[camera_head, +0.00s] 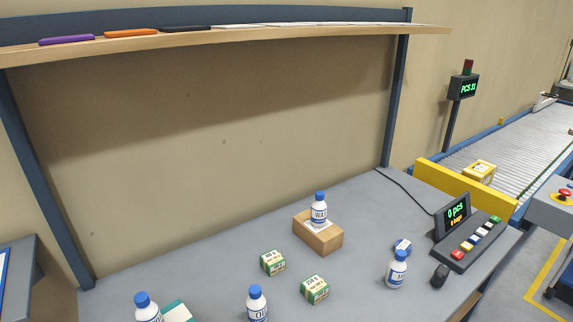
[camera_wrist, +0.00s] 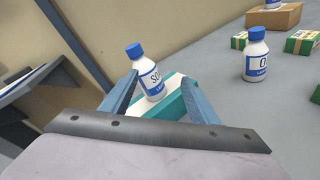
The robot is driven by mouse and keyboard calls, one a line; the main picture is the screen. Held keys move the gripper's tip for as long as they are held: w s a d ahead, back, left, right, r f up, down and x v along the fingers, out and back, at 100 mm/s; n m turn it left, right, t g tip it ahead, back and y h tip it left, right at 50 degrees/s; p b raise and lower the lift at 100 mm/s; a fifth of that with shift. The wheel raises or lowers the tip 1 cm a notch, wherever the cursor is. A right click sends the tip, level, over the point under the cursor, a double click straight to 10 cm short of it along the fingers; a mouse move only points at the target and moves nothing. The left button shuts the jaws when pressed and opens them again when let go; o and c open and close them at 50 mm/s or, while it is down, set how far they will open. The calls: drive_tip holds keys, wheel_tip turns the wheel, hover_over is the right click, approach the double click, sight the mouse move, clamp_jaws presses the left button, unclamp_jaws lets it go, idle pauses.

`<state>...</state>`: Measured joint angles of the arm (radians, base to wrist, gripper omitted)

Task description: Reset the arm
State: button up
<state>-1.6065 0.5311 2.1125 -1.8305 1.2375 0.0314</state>
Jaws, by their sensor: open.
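My gripper (camera_wrist: 160,77) shows in the wrist view with its two grey-blue fingers spread apart. A white bottle with a blue cap and blue label (camera_wrist: 150,72) appears between the fingers, with no clear contact. It leans a little in this view. A teal and white box (camera_wrist: 172,104) lies at its base; whether the bottle stands on or beside it I cannot tell. The same bottle (camera_head: 147,312) and box (camera_head: 178,312) are cut off at the bottom of the head view. My gripper does not show in the head view.
The grey table (camera_head: 215,265) holds other bottles (camera_head: 257,303) (camera_head: 396,270), green-white boxes (camera_head: 272,262) (camera_head: 314,289) and a cardboard box (camera_head: 325,239) with a bottle (camera_head: 319,209) on top. A shelf (camera_head: 230,38) spans above. A button panel (camera_head: 475,243) stands right.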

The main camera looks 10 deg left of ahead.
drive_tip(key=w+d+m+g+h+p, duration=0.2)
drive_tip(key=w+d+m+h, duration=0.25)
drive_tip(key=d, duration=0.45)
drive_tip(key=w+d+m+g+h+p, duration=0.1)
drive_tip(key=w+d+m+h+p, duration=0.15)
drive_tip(key=d+m, duration=0.45)
drive_tip(key=w+d+m+g+h+p, duration=0.15)
drive_tip(key=w+d+m+h, duration=0.3)
drive_tip(key=d, duration=0.55)
drive_tip(key=s+d+m+g+y+p, duration=0.1)
drive_tip(key=s+d+m+g, duration=0.2)
drive_tip(key=d+m, duration=0.3)
drive_tip(key=s+d+m+g+y+p, duration=0.1)
drive_tip(key=s+d+m+g+y, duration=0.1)
drive_tip(key=d+m, duration=0.4)
drive_tip(key=s+d+r+m+g+y+p, duration=0.1)
drive_tip(key=s+d+m+g+y+p, duration=0.1)
drive_tip(key=s+d+m+g, duration=0.3)
drive_tip(key=d+m, duration=0.1)
drive_tip(key=d, duration=0.1)
drive_tip(key=shift+s+d+m, duration=0.4)
idle(3.1)
